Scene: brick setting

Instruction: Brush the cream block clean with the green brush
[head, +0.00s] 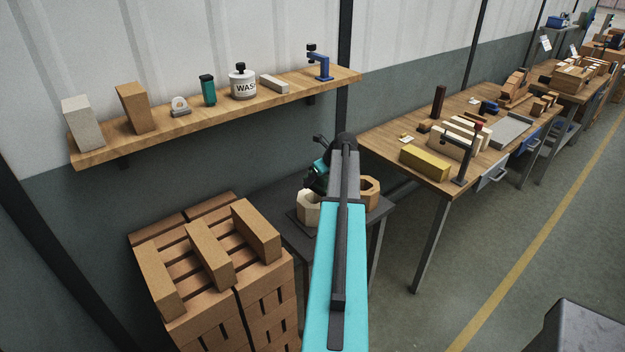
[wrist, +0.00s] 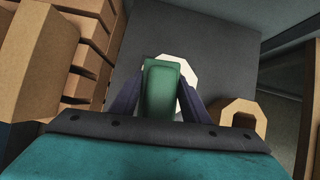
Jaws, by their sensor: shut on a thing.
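My gripper (wrist: 160,100) is shut on the green brush (wrist: 161,88), which sits between its two dark fingers in the wrist view. The cream block (wrist: 182,68) lies beyond the brush and is partly covered by it. In the head view the cream block (head: 307,208) stands on the dark table, left of my arm, and my gripper (head: 318,178) is above it. The brush is not clearly visible in the head view. Whether the brush touches the block cannot be told.
A tan hollow block (head: 371,192) stands on the dark table (head: 289,234), right of my arm. A brick stack (head: 214,262) is close on the left. A wooden shelf (head: 215,112) with several items hangs above. A cluttered workbench (head: 440,182) is at the right.

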